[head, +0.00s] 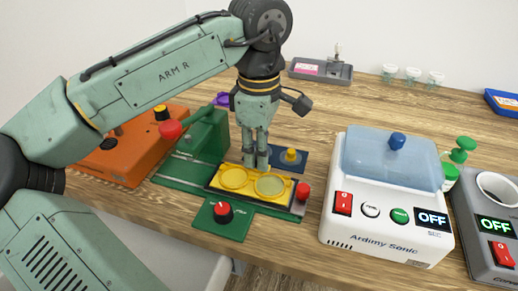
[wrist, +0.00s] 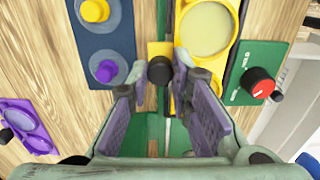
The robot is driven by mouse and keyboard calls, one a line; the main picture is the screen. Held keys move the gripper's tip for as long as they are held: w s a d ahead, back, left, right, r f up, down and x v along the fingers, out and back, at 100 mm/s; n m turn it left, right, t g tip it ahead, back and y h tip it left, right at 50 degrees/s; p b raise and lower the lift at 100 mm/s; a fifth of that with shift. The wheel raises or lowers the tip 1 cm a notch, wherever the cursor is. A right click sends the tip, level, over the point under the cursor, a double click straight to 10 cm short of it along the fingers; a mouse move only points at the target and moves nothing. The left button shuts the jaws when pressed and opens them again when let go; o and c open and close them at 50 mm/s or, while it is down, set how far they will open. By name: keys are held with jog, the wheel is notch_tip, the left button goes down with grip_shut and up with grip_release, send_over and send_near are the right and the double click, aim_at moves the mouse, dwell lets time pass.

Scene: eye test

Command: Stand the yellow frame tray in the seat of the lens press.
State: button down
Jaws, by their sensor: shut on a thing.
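The yellow frame tray (head: 234,178) lies flat at the dark seat on the green lens press (head: 206,139). It has two round places, and the right one holds a pale lens (head: 270,185). My gripper (head: 256,165) reaches down at the tray's far long edge. In the wrist view my gripper (wrist: 161,80) is shut on the black knob (wrist: 160,70) of the tray's yellow tab (wrist: 158,47). A finger partly hides the tray's second round place. I cannot tell whether the tray rests fully in the seat or just above it.
A dark blue board (wrist: 105,30) with a yellow and a purple knob lies close behind the tray. A red lever ball (head: 170,130) stands left. An orange box (head: 125,155) is further left, and a white cleaner (head: 385,205) stands right. A purple frame (wrist: 28,125) lies behind.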

jog(key=c, duration=1.4)
grip_release()
jog(key=shift+o, duration=0.5)
jog(key=shift+o, duration=1.2)
notch_tip(320, 180, up, 6)
jog(key=p, duration=0.6)
jog(key=shift+f, duration=0.1)
